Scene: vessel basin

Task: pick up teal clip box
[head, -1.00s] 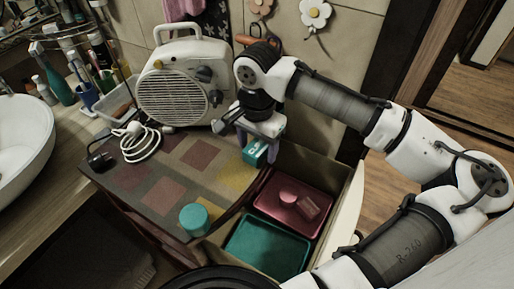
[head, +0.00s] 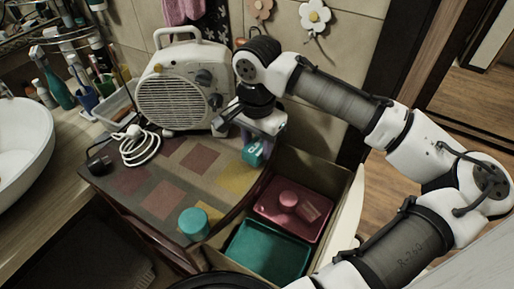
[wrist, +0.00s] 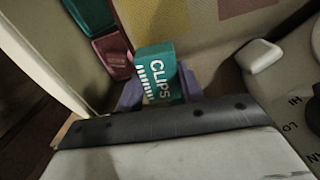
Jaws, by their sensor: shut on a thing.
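The teal clip box (wrist: 158,75) shows in the wrist view with white "CLIPS" lettering and white stripes on its face. My gripper (wrist: 160,92) is shut on it, with a purple finger on each side. In the head view, the teal clip box (head: 253,153) is below my gripper (head: 256,141), over the right back part of the patterned mat. My wrist partly hides the fingers there. Whether the box touches the mat cannot be told.
A white heater (head: 180,90) stands left of my gripper. A teal round container (head: 194,222) sits at the mat's (head: 150,207) front. An open box to the right holds a teal tray (head: 268,252) and a red tray (head: 312,232) with pink items. A white cable (head: 139,147) lies left.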

